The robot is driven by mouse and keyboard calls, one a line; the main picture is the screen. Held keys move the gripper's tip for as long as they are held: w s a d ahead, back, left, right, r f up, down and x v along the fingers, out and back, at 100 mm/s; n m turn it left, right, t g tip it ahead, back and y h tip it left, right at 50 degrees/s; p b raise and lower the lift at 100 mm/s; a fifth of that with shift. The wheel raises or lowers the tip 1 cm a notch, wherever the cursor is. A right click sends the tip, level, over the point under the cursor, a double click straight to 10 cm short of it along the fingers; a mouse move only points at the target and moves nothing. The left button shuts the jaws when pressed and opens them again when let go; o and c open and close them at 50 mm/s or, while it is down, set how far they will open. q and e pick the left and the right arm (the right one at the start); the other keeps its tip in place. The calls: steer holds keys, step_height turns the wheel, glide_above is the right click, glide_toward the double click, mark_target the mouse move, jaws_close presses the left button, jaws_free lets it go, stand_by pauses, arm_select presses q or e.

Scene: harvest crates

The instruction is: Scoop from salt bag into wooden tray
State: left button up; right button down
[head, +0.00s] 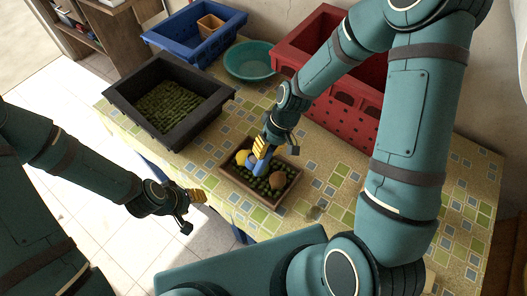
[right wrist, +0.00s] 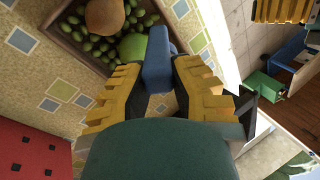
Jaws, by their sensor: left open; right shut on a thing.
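The wooden tray (head: 243,192) lies on the patterned table, holding many small green fruits, a yellow lemon (head: 242,157) and a brown round fruit (head: 277,181). My right gripper (head: 262,150) is over the tray, shut on a blue scoop (head: 259,166). The right wrist view shows the blue scoop (right wrist: 158,62) between the yellow fingers, its far end over the tray's edge beside a green fruit (right wrist: 133,46). Whether it touches the contents cannot be told. My left gripper (head: 190,210) is open and empty, off the table's near edge. I see no salt bag in either view.
A black crate (head: 150,124) of green produce stands at left. A blue crate (head: 183,45) with a small orange box (head: 211,25) and a teal bowl (head: 250,62) are behind. A red crate (head: 338,112) stands at the back right.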

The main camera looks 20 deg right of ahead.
steer(key=w+d+f+g+y+b, duration=0.1)
steer(key=d+f+y+b, duration=0.3)
steer(key=f+y+b, duration=0.2)
steer(key=shift+d+f+g+y+b, duration=0.15)
steer(key=shift+f+g+y+b, duration=0.15)
steer(key=shift+y+b, duration=0.7)
steer(key=shift+r, duration=0.2)
step_height(320, 180, up, 5)
steer(key=p, duration=0.3)
steer(key=shift+f+p, duration=0.15)
steer(key=shift+p, duration=0.2)
